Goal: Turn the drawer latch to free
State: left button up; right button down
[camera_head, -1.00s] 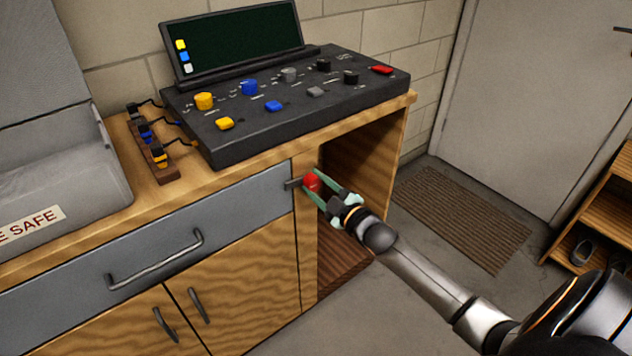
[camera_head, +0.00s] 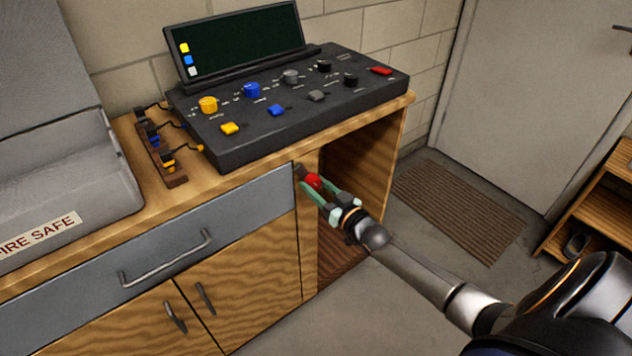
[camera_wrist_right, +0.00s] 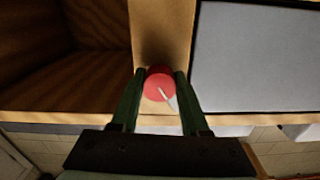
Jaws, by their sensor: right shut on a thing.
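My right gripper (camera_head: 312,187) is shut on the red knob, one finger on each side. In the right wrist view the red knob (camera_wrist_right: 159,84) sits between the fingers, with a pale line slanting on its face. The dark bar is not clear there. The drawer is closed. My left gripper is not in view.
A control panel (camera_head: 290,125) with knobs and a dark screen stands on the bench above. A drawer handle (camera_head: 165,260) sticks out at left. An open bay (camera_head: 350,165) lies right of the post. The floor (camera_head: 400,300) in front is clear.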

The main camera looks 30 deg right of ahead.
jog(key=shift+m, duration=2.1)
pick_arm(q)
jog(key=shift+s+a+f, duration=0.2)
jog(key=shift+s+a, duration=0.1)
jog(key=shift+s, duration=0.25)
pick_arm(e)
jog(key=shift+m, duration=0.9)
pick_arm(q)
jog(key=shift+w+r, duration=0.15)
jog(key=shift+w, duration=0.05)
pick_arm(e)
jog(key=shift+a+m, duration=0.1)
jog(key=shift+m, duration=0.2)
jog(key=shift+c, duration=2)
grip_release()
